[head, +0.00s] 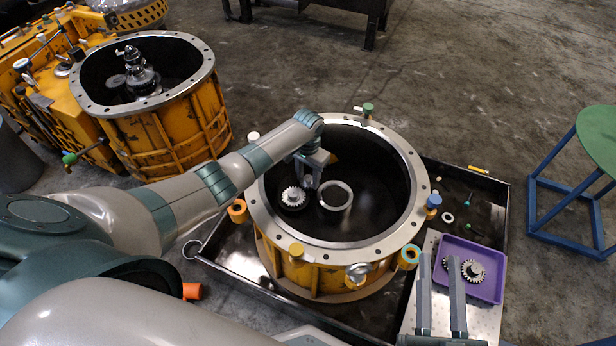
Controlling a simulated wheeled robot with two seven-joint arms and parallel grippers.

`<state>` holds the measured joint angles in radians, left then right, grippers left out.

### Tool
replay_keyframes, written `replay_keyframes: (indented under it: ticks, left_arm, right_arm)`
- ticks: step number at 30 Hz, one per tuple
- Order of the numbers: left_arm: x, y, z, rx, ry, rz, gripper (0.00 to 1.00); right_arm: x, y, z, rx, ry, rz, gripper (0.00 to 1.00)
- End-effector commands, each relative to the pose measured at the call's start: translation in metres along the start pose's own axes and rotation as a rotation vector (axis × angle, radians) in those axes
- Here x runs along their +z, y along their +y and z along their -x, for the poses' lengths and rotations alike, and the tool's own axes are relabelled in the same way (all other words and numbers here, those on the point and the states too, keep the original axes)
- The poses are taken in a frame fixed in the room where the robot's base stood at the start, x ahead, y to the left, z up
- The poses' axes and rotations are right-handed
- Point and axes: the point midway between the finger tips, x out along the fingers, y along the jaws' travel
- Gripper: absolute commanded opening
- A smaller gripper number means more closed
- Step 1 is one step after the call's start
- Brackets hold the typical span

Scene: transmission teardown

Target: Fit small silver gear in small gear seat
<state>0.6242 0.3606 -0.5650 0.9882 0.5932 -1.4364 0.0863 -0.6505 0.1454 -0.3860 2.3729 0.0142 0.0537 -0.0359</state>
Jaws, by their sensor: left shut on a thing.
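The small silver gear (293,197) is a toothed ring low inside the open yellow housing (405,165), left of centre. My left gripper (307,180) reaches down into the housing and is shut on it, with the fingers at its upper right side. A dark round part shows just under the gear; I cannot tell whether the gear touches it or is seated. A plain silver ring (335,195) lies right beside it on the housing floor. My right gripper (441,262) is open and empty, with its two fingers apart at the left edge of the purple tray.
The purple tray (488,251) holds a larger gear (473,270) and a smaller dark one. The housing stands in a black drip tray (480,183) with loose small parts. Coloured knobs stick up around its rim. A second yellow housing (180,120) stands at upper left, a green stool (600,140) at right.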

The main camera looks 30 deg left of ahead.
Motion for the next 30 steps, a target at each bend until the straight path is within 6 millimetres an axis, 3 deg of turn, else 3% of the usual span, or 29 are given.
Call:
replay_keyframes:
  ticks: [1, 2, 4, 5, 15, 22, 30]
  left_arm:
    - [0.000, 0.000, 0.001, 0.000, 0.001, 0.000, 0.08]
    - [0.000, 0.000, 0.001, 0.000, 0.001, 0.000, 0.42]
    - [0.000, 0.000, 0.001, 0.000, 0.001, 0.000, 0.59]
    - [0.000, 0.000, 0.001, 0.000, 0.001, 0.000, 0.61]
    - [0.000, 0.000, 0.000, 0.000, -0.001, 0.000, 0.61]
    - [0.000, 0.000, 0.001, 0.000, 0.000, 0.000, 0.61]
    - [0.000, 0.000, 0.027, -0.001, 0.000, 0.000, 0.61]
  right_arm:
    - [0.000, 0.000, 0.000, 0.000, 0.000, 0.000, 0.31]
    - [0.000, 0.000, 0.000, 0.000, 0.000, 0.000, 0.31]
    - [0.000, 0.000, 0.000, 0.000, 0.000, 0.000, 0.31]
    - [0.000, 0.000, 0.000, 0.000, 0.000, 0.000, 0.31]
    - [-0.001, 0.000, 0.000, 0.000, 0.004, 0.000, 0.31]
    - [-0.012, -0.003, 0.000, -0.005, 0.047, 0.002, 0.31]
    - [0.017, 0.006, -0.001, 0.012, -0.122, -0.005, 0.31]
